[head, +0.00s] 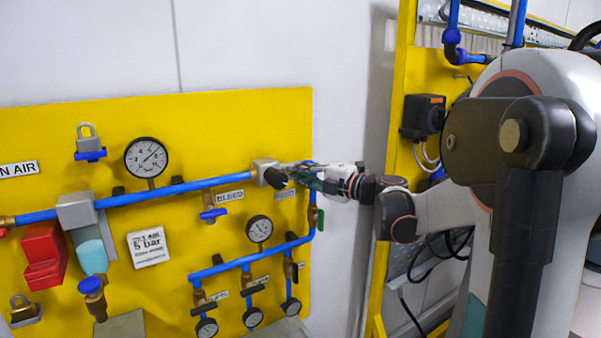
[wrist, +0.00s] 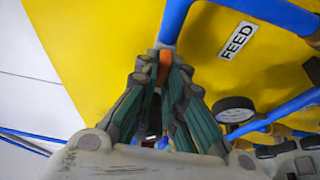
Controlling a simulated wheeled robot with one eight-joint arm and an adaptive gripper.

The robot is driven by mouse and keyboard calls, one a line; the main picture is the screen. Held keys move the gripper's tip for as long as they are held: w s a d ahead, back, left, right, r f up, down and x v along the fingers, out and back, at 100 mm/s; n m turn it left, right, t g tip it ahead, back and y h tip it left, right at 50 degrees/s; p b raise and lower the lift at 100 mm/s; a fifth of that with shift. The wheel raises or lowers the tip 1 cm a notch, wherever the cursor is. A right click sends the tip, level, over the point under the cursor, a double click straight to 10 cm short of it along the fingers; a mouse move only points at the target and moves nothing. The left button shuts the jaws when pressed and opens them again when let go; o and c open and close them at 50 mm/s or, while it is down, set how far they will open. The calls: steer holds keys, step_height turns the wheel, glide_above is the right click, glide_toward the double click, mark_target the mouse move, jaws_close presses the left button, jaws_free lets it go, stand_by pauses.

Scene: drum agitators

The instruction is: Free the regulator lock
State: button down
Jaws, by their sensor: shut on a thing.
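The grey regulator block (head: 266,166) with a black round knob (head: 275,178) sits on the blue pipe of the yellow panel in the head view. My gripper (head: 297,171) is just right of that knob, against the panel near the pipe's corner. In the wrist view my gripper (wrist: 162,70) has its fingertips around a small orange-brown piece (wrist: 165,64) at the end of a blue pipe (wrist: 173,22), and it is shut on this piece. Whether the piece belongs to the regulator lock, I cannot tell. The fingers hide most of it.
The FEED label (wrist: 237,40) is right of the fingers. A gauge (wrist: 234,110) and a lower blue pipe (wrist: 265,120) stand out at the right. A grey padlock on a blue valve (head: 89,143) and a large gauge (head: 146,157) are at the left. White wall (head: 340,260) lies right of the panel.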

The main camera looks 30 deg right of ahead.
steer(key=shift+f, duration=0.1)
steer(key=c, duration=1.7)
jaws_free()
steer(key=v, duration=1.2)
